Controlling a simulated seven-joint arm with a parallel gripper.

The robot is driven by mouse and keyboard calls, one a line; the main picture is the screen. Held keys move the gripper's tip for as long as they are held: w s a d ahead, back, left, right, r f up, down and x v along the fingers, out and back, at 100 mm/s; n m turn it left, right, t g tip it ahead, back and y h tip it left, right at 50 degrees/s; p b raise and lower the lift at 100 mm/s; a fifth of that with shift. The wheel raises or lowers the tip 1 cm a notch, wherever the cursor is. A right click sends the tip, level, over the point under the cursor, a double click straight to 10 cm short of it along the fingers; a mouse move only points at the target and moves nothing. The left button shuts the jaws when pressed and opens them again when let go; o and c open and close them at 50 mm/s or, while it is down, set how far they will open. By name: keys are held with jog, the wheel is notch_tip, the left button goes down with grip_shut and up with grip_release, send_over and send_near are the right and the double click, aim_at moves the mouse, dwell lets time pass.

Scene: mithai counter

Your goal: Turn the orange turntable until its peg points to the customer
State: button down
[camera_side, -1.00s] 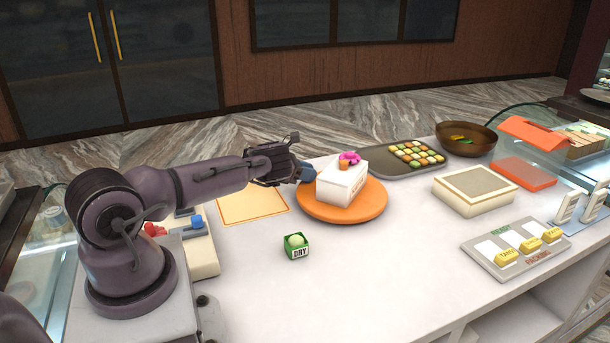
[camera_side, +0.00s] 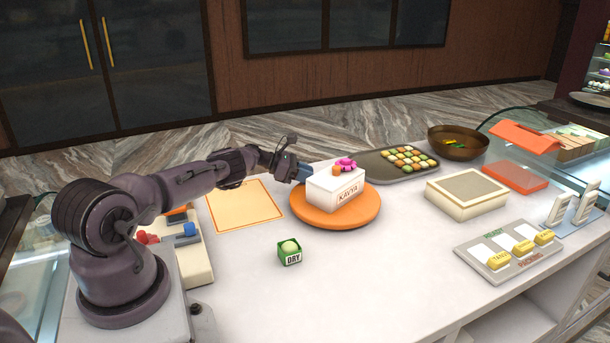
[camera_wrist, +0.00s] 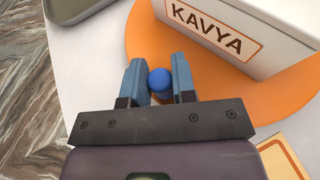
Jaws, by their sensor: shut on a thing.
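The orange turntable (camera_side: 345,216) stands on the white counter and carries a white box (camera_side: 336,190) labelled KAVYA, with pink and orange decoration on top. In the wrist view the turntable (camera_wrist: 285,98) fills the upper right, with part of the box (camera_wrist: 240,28) on it. The blue-topped peg (camera_wrist: 160,79) sits at the turntable's edge, between the blue fingers of my gripper (camera_wrist: 159,82). My gripper (camera_side: 301,172) is shut on the peg, at the far left of the turntable in the side view. The peg is hidden there.
A green DRY cube (camera_side: 290,252) stands in front of the turntable. A tray of sweets (camera_side: 371,165) is close behind it. An orange-bordered mat (camera_side: 244,208) lies left. A cream box (camera_side: 466,193) and a label board (camera_side: 508,246) stand right. The front counter is clear.

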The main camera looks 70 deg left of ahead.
jog(key=shift+w, duration=0.1)
dwell(0.3)
jog(key=c, duration=0.9)
grip_release()
jog(key=shift+c, duration=0.2)
jog(key=v, duration=1.3)
